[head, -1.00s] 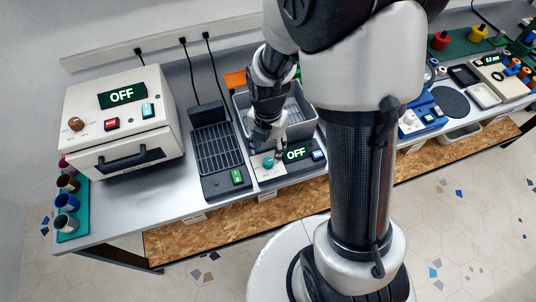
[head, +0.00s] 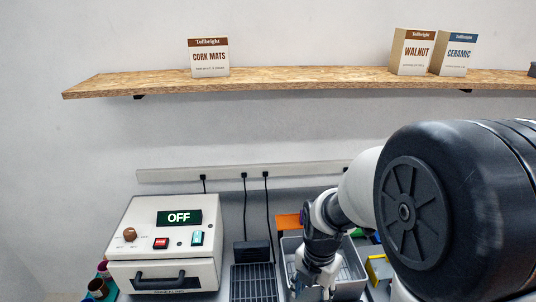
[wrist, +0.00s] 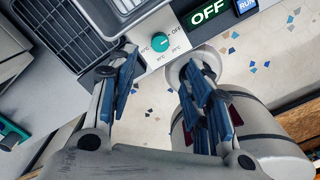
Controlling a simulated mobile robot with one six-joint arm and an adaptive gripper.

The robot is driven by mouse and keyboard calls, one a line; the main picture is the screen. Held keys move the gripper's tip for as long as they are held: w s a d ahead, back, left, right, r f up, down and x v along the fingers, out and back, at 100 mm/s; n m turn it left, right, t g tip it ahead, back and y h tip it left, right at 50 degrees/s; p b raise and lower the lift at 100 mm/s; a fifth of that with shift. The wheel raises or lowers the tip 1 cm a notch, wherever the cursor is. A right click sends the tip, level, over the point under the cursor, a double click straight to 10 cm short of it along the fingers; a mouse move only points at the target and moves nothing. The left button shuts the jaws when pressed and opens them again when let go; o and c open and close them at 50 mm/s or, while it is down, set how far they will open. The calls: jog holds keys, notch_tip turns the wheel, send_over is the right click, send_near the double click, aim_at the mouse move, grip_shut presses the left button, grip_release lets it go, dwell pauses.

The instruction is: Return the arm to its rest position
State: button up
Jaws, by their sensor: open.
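My arm comes in from the right in the head view and bends down over the bench to my gripper (head: 318,280), which is near the bottom edge beside a grey bin. Its fingertips are hard to make out there. In the wrist view my gripper (wrist: 158,75) is open, its blue-padded fingers apart with nothing between them. Past the fingertips is a control panel with a teal knob (wrist: 160,41), an OFF display (wrist: 208,12) and a blue RUN button (wrist: 246,5). I cannot tell whether a finger touches the panel.
A white machine (head: 162,240) reading OFF stands at the left. A black grille (head: 253,283) is beside it, then the grey bin (head: 350,268). A wall shelf (head: 300,82) carries a cork mats box (head: 209,58), a walnut box (head: 411,52) and a ceramic box (head: 454,54).

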jog(key=s+r+m+t, duration=0.4)
jog(key=s+r+m, duration=1.1)
jog(key=m, duration=1.1)
notch_tip(320, 180, up, 2)
jog(key=shift+r+m+t, duration=0.15)
jog(key=shift+m+t, duration=0.15)
jog(key=shift+m, duration=0.1)
